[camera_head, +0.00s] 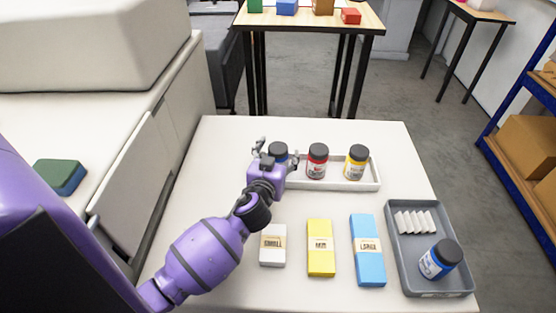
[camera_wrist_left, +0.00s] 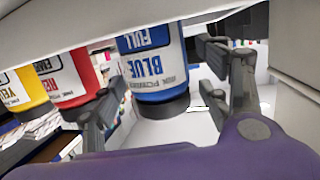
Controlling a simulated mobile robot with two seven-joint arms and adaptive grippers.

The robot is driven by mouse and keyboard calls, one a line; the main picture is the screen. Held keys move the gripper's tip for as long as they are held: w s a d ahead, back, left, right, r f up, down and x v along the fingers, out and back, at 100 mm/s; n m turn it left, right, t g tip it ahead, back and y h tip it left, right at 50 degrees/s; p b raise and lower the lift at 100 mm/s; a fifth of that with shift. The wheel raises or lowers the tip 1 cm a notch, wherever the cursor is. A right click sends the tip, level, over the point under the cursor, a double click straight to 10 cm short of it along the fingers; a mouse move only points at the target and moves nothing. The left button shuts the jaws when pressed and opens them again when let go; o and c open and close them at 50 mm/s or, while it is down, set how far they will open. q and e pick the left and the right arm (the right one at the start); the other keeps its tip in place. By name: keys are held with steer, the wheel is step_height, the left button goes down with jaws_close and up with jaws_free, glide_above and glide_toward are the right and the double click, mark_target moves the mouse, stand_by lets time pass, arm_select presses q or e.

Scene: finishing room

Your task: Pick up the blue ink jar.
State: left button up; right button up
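A blue ink jar (camera_head: 278,150) with a black lid stands at the left end of a white rack (camera_head: 372,184), partly hidden by my left gripper (camera_head: 277,159). In the left wrist view this blue jar (camera_wrist_left: 152,62) appears upside down, with "BLUE" and "FULL" on its label. The open left gripper (camera_wrist_left: 160,85) has one finger on each side of it, with a gap showing at both sides. A second blue jar (camera_head: 434,262) with a black lid leans in the grey tray (camera_head: 402,278) at the right. My right gripper is not in view.
A red jar (camera_head: 317,166) and a yellow jar (camera_head: 356,165) stand in the same rack, right of the blue one. White, yellow and blue labelled boxes (camera_head: 320,262) lie nearer on the white table (camera_head: 220,140). White pieces (camera_head: 415,222) lie in the grey tray.

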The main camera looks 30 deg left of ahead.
arm_select(q)
steer(key=c, duration=1.5)
steer(key=shift+o, duration=0.2)
